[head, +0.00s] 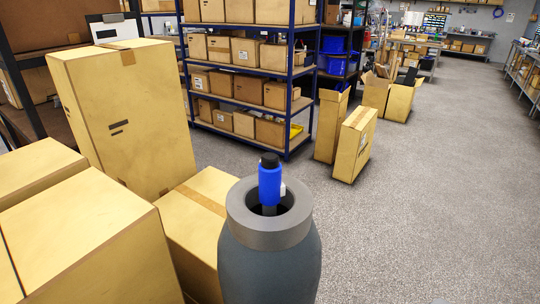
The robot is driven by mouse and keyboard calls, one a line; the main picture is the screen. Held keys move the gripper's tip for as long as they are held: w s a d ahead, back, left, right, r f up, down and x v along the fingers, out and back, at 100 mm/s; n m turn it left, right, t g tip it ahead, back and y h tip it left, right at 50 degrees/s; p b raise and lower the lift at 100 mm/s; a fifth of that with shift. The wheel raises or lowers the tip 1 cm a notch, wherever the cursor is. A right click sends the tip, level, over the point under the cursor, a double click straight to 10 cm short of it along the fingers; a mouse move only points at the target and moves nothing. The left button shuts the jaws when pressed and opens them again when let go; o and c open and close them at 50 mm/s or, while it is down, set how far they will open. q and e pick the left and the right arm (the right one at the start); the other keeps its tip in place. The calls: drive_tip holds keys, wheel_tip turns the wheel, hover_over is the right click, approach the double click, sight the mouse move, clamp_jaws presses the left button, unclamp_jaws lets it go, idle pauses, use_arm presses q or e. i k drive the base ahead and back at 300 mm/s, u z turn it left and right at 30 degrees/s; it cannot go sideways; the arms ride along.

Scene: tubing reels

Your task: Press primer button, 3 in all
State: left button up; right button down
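A dark grey bottle-shaped body (269,266) with a thick lighter grey ring-shaped rim (240,227) rises from the bottom edge in the head view. A blue cylinder (270,187) with a black cap (270,160) stands upright in the rim's opening. A small white piece shows at its right side. I cannot tell whether the black cap is the primer button. Neither of my grippers is in view.
Large cardboard boxes (122,115) crowd the left side, some close beside the grey body. A blue-framed shelf (288,90) with several boxes stands behind. The grey floor (440,210) at right is clear.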

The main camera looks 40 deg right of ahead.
sight(269, 160)
drive_tip(key=k, duration=0.45)
drive_tip(key=u, duration=1.2)
drive_tip(key=i, duration=0.85)
drive_tip(key=z, duration=1.8)
